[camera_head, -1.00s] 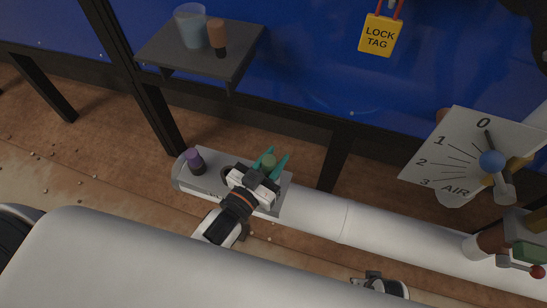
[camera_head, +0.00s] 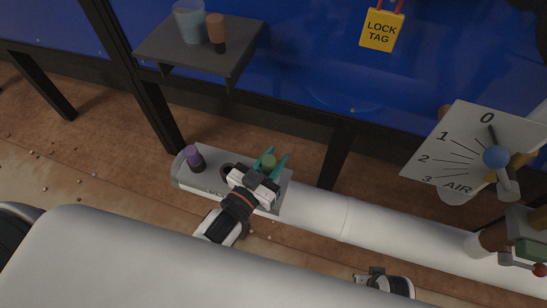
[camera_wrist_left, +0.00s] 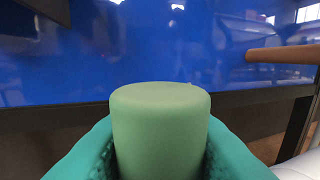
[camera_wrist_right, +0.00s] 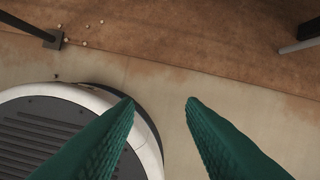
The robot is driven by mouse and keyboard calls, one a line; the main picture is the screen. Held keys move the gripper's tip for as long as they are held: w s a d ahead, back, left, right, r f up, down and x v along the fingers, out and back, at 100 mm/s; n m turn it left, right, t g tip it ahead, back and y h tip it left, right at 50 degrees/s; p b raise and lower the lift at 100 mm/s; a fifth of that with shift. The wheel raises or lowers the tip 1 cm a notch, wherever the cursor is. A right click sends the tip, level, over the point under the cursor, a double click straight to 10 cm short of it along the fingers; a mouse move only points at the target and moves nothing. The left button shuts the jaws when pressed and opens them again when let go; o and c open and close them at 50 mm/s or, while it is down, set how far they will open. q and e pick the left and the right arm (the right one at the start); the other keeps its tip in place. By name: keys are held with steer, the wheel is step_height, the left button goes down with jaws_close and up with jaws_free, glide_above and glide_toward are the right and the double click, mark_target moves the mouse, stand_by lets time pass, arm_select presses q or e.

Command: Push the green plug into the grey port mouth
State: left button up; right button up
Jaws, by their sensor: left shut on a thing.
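The green plug (camera_head: 269,160) is held between the teal fingers of my left gripper (camera_head: 270,163). In the left wrist view the green plug (camera_wrist_left: 160,125) stands upright between both fingers, which are shut on it. They are above the right part of a grey block (camera_head: 212,184) on the white pipe. A dark round ring (camera_head: 227,170), which looks like the grey port mouth, shows on the block just left of my left gripper and is partly covered by it. The plug's lower end is hidden. My right gripper (camera_wrist_right: 161,102) is open and empty over the floor.
A purple-topped plug (camera_head: 194,157) stands at the block's left end. A shelf (camera_head: 160,45) behind holds a clear cup (camera_head: 190,22) and an orange-brown plug (camera_head: 216,32). An AIR dial panel (camera_head: 452,150) is at the right. A yellow lock tag (camera_head: 381,30) hangs on the blue wall.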

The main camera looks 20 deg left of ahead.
arm_select(q)
steer(key=shift+f, duration=0.1)
steer(key=o, duration=1)
steer(key=shift+o, duration=0.2)
arm_select(e)
steer(key=shift+w+r, duration=0.25)
steer(key=shift+r, duration=0.1)
arm_select(q)
steer(key=v, duration=1.2)
steer(key=shift+p, duration=0.35)
arm_select(e)
steer(key=shift+s+d+f, duration=0.1)
steer(key=shift+s+f, duration=0.05)
steer(key=shift+f, duration=0.5)
steer(key=shift+s+f, duration=0.1)
steer(key=shift+f, duration=0.5)
steer(key=shift+s, duration=0.1)
